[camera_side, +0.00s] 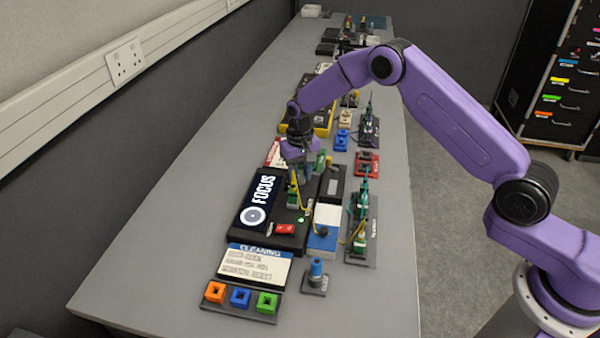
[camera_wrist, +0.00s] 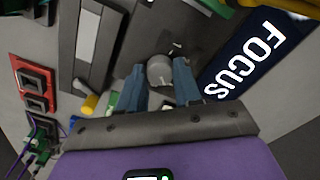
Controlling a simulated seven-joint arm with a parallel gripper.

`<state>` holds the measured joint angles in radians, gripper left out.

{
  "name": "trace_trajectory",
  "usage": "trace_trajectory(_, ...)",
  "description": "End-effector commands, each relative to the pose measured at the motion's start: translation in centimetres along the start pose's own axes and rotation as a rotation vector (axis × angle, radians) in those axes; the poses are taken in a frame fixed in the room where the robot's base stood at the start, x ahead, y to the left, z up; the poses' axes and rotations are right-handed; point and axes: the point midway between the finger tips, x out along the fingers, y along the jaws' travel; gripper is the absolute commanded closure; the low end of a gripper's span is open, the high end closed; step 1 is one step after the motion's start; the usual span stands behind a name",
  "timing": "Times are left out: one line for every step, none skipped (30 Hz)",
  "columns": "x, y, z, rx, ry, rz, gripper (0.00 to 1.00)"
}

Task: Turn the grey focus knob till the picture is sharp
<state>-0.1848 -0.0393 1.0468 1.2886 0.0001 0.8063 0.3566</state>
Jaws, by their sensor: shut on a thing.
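The grey focus knob (camera_wrist: 160,70) is a round knob with a pale mark line beside it on the dark device. My gripper (camera_wrist: 161,86) has its two blue-grey fingers on either side of the knob, shut on it. In the side view my gripper (camera_side: 306,170) reaches down onto the upper part of the black device (camera_side: 290,240), and the knob is hidden there. The device's screen (camera_side: 258,205) reads FOCUS and shows a pale ring pattern. Part of the screen (camera_wrist: 243,58) also shows in the wrist view, with only the lettering visible.
A red switch (camera_side: 285,229) and a small green light sit on the device. A yellow cable (camera_side: 298,190) runs close to my gripper. A blue-and-white box (camera_side: 325,230) and a cleaning card (camera_side: 255,268) stand nearby. The bench's left side is clear.

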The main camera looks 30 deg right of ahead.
Motion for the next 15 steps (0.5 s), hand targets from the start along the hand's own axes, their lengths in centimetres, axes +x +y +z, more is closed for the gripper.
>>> trace_trajectory(-0.08,0.01,-0.06,0.000,0.002,0.000,0.97)
trace_trajectory(-0.08,0.00,-0.06,0.000,0.002,0.000,0.97)
trace_trajectory(-0.08,0.01,-0.06,0.000,0.002,0.000,0.97)
trace_trajectory(-0.08,0.00,-0.06,-0.001,0.002,0.000,0.57)
trace_trajectory(-0.08,0.00,-0.06,-0.001,0.002,0.000,0.47)
trace_trajectory(-0.07,0.00,-0.05,-0.001,0.001,0.000,0.41)
trace_trajectory(-0.06,0.00,-0.05,-0.001,0.001,0.000,0.41)
trace_trajectory(-0.06,0.01,-0.04,-0.001,0.001,0.000,0.41)
trace_trajectory(-0.05,0.00,-0.04,-0.001,0.001,0.000,0.41)
trace_trajectory(-0.04,0.01,-0.04,-0.001,0.001,0.000,0.41)
trace_trajectory(-0.04,0.01,-0.03,-0.001,0.001,0.000,0.41)
trace_trajectory(-0.03,0.00,-0.03,-0.001,0.001,0.000,0.41)
trace_trajectory(-0.03,0.00,-0.02,-0.001,0.001,0.000,0.41)
trace_trajectory(-0.06,0.00,-0.03,-0.001,0.001,0.000,0.41)
trace_trajectory(-0.14,-0.01,-0.03,-0.001,0.001,0.000,0.41)
